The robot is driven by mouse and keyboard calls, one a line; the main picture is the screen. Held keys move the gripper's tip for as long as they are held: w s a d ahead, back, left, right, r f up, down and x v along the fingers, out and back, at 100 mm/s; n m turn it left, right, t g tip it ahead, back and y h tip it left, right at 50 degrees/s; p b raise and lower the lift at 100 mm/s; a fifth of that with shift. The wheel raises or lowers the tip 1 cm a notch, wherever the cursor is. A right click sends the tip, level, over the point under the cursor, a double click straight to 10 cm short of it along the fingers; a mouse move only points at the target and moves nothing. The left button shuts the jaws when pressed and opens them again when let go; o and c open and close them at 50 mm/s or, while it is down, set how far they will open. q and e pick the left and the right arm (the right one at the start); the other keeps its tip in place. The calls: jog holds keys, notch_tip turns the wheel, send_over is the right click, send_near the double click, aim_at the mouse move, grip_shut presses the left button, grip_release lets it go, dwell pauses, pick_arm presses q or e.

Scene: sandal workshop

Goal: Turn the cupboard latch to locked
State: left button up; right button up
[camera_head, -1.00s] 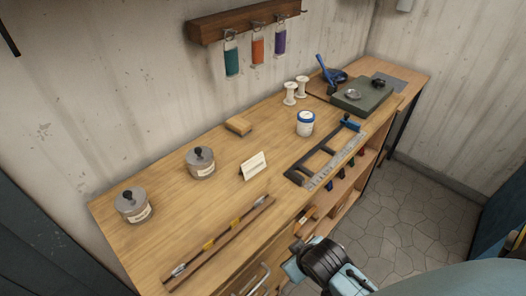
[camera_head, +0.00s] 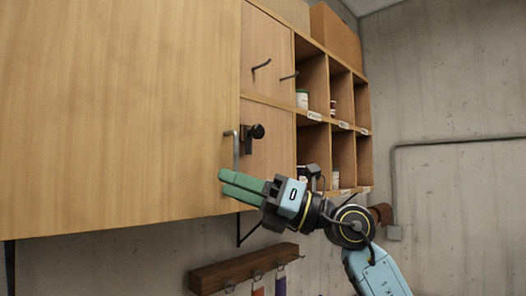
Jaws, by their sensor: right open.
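The cupboard latch (camera_head: 256,131) is a black knob on a dark plate, mounted on the wooden cupboard front just right of the large door's edge. Its knob sticks out toward the right; I cannot tell whether it is locked. My right gripper (camera_head: 224,183) has green fingers pointing left, just below the handle and lower left of the latch. It is open and holds nothing visible. My left gripper is out of view.
Open cubbyholes (camera_head: 343,90) hold small jars. A cardboard box (camera_head: 336,35) stands on top. Below hangs a wooden hook rail (camera_head: 235,270). A pipe (camera_head: 460,140) runs along the wall.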

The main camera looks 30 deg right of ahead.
jog(key=s+d+r+t+h, duration=0.1)
jog(key=d+r+t+h, duration=0.1)
jog(key=d+r+h, duration=0.35)
jog(key=m+t+h, duration=0.3)
jog(key=h, duration=0.4)
send_near(260, 130)
jog(key=p+x, duration=0.5)
jog(key=x, duration=0.3)
jog(key=shift+r, duration=0.1)
jog(key=shift+w+a+p, duration=0.15)
jog(key=shift+w+p, duration=0.15)
jog(key=shift+w, duration=0.25)
jog(key=c, duration=0.9)
jog(key=shift+c, duration=0.2)
